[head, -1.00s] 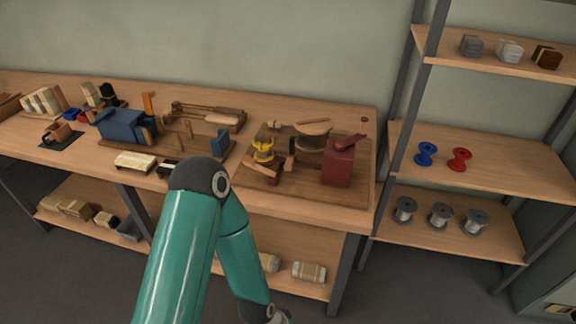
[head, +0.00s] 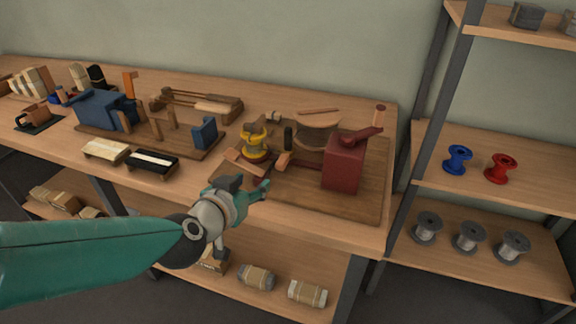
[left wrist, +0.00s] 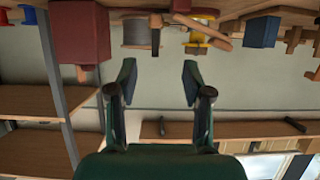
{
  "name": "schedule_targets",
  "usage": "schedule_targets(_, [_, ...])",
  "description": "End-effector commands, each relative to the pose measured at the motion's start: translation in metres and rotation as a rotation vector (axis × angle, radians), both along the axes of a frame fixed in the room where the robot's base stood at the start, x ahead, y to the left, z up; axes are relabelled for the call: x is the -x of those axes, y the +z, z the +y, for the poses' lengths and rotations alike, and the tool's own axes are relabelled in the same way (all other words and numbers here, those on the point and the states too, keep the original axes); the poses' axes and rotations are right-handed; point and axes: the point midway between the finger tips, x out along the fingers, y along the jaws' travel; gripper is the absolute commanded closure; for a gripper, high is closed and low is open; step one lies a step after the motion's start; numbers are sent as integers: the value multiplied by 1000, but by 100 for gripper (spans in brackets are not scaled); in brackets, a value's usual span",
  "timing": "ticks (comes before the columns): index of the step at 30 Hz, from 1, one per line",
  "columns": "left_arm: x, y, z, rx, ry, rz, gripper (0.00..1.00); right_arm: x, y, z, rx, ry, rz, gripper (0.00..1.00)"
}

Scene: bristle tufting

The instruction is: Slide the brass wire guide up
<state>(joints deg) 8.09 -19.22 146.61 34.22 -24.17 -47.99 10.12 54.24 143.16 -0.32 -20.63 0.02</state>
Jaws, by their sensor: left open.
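The wire machine stands on a wooden board at the bench's right. It has a red housing (head: 343,163) with a crank, a yellow spool (head: 256,147) and a small dark olive upright piece (head: 288,138) between them. That upright piece may be the brass wire guide, but I cannot tell for sure. In the left wrist view, upside down, a slim post (left wrist: 156,36) hangs between the red housing (left wrist: 80,36) and the yellow spool (left wrist: 196,44). My left gripper (head: 250,191) is open and empty, in front of the board and apart from it. My right gripper is not in view.
Left of the machine are a blue clamp block (head: 205,133), a dark tray (head: 151,161) and a pale brush block (head: 106,150). A shelf rack with a blue spool (head: 457,159) and a red spool (head: 501,168) stands at the right. The board's front strip is clear.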

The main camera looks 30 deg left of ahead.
Motion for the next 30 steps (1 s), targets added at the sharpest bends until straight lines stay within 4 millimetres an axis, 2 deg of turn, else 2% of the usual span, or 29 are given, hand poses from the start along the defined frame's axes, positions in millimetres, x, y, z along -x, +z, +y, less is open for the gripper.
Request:
schedule_targets(10, [-30,-9,-3,-3,-24,0,50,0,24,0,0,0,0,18])
schedule_targets(18, [-56,-18,1,-1,-27,-1,50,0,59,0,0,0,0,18])
schedule_targets(21, [-77,-32,6,-1,-28,-6,50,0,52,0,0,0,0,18])
schedule_targets(30, [-131,-54,18,-2,-28,-8,50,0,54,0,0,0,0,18])
